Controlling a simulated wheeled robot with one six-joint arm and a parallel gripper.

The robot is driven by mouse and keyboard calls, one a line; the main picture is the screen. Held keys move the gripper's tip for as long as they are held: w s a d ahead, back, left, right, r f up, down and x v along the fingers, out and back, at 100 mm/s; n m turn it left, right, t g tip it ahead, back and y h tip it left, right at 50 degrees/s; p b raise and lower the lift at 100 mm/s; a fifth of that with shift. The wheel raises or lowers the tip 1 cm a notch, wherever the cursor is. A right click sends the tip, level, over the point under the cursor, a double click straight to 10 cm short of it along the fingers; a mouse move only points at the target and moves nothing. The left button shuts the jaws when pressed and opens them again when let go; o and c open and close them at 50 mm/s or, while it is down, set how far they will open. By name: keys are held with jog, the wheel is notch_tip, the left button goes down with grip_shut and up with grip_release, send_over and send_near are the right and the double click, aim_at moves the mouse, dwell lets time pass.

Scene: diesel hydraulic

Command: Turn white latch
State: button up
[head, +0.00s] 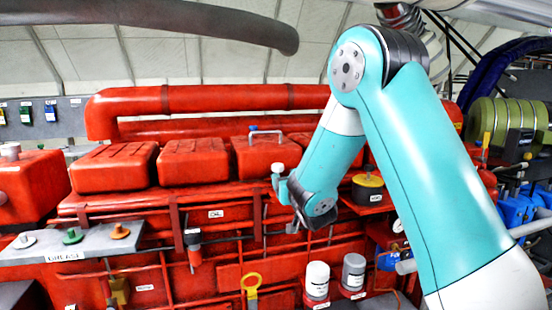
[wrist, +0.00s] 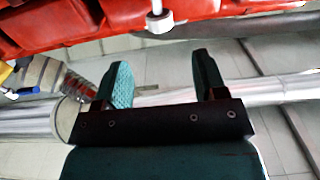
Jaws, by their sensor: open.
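A small white knob (wrist: 159,21) on a short stem shows at the top of the wrist view, against the red tanks; it looks like the white latch. My gripper (wrist: 162,60) is open, with its two teal fingers apart and nothing between them. The knob lies beyond the fingertips, roughly in line with the gap, and looks apart from them. In the head view a small white end (head: 278,168) shows just left of my dark wrist, in front of the red tanks; I cannot tell for sure whether it is the same knob. My fingers are not clear there.
Red tanks (head: 193,162) stand in a row behind my wrist, under a thick red pipe (head: 220,98). A grey shelf (head: 95,242) with coloured caps is at left. A yellow-topped can (head: 368,188) stands right of my wrist. Grey and white canisters (head: 354,270) are below.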

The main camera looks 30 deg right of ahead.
aim_at(280, 168)
jog(key=p+x, duration=0.6)
jog(key=x, duration=0.6)
jog(key=shift+r, duration=0.1)
jog(key=shift+w+d+p, duration=0.15)
jog(key=shift+w+p, duration=0.25)
jog(key=shift+w, duration=0.05)
jog(key=c, duration=0.9)
